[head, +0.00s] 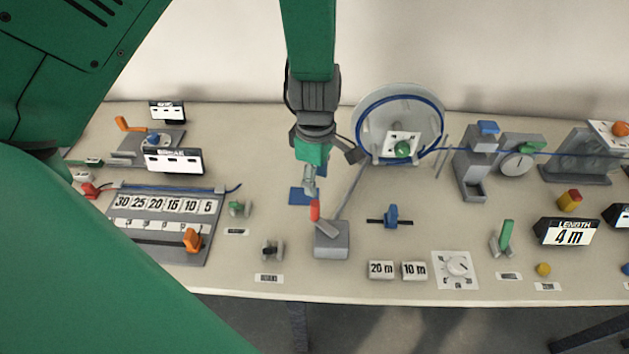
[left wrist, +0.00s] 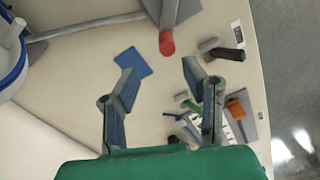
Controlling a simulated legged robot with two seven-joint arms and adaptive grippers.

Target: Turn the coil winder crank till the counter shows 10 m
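The coil winder (head: 365,117) is a pale disc with blue cable around it, at the back centre. A grey shaft (head: 350,190) runs from it to a grey block (head: 331,241), where the crank has a red handle (head: 315,211). The length counter (head: 566,233) reads 4 m. My left gripper (head: 318,180) hangs just behind and above the red handle. In the left wrist view, the left gripper (left wrist: 158,62) has its fingers spread and empty. The red handle (left wrist: 167,43) lies just beyond the fingertips, apart from them. My right gripper is not seen.
A numbered rack (head: 165,206) is at left. Cable runs right through a grey guide (head: 473,177). The table's front edge is close.

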